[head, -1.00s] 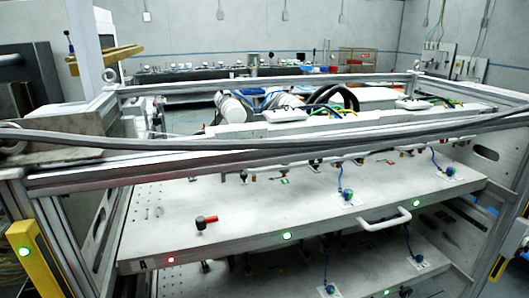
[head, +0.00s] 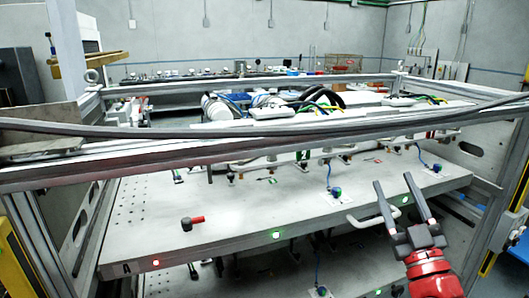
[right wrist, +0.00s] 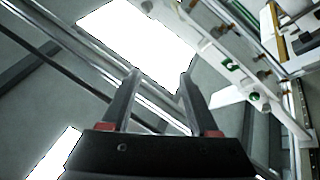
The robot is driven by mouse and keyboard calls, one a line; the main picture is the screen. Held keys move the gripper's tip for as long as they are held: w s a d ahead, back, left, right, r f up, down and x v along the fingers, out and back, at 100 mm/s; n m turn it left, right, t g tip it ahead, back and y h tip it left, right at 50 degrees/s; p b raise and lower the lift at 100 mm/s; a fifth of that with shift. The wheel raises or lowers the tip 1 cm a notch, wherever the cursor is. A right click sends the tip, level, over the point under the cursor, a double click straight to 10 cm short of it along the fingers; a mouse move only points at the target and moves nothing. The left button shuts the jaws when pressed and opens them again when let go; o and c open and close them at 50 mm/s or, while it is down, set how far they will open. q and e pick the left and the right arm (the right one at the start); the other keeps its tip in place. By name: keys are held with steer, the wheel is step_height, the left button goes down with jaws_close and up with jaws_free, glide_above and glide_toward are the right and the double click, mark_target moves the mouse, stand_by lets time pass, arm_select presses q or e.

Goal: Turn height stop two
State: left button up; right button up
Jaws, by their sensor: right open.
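My right gripper (head: 393,180) is open and empty at the right of the head view, fingers pointing up, in front of the shelf's right part. In the right wrist view its two dark fingers (right wrist: 159,78) are apart with nothing between them. A black knob with a red handle (head: 193,222) stands on the upper shelf plate (head: 250,215), its handle pointing right, well left of my gripper. Several small dark fittings stand along the rail at the back of the plate. I cannot tell which of these is height stop two. My left gripper is out of view.
A white pull handle (head: 372,213) is on the plate's front edge, close to my right gripper. A blue-green knob with a cable (head: 335,192) stands on the plate. A metal frame beam (head: 250,152) crosses above it. The left part of the plate is mostly clear.

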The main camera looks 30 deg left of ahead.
steer(key=s+a+r+n+g+y, duration=0.2)
steer(key=s+a+n+g+y, duration=0.2)
steer(key=s+a+n+g, duration=0.9)
steer(key=shift+n+t, duration=0.3)
steer(key=shift+t, duration=0.2)
steer(key=p+x, duration=0.2)
steer(key=x, duration=0.3)
steer(key=p+x, duration=0.1)
steer(key=x, duration=0.5)
steer(key=p+x, duration=0.2)
steer(key=x, duration=0.3)
steer(key=shift+s+a+r+p, duration=0.1)
steer(key=shift+a+r+p, duration=0.25)
steer(key=shift+r, duration=0.1)
jaws_close()
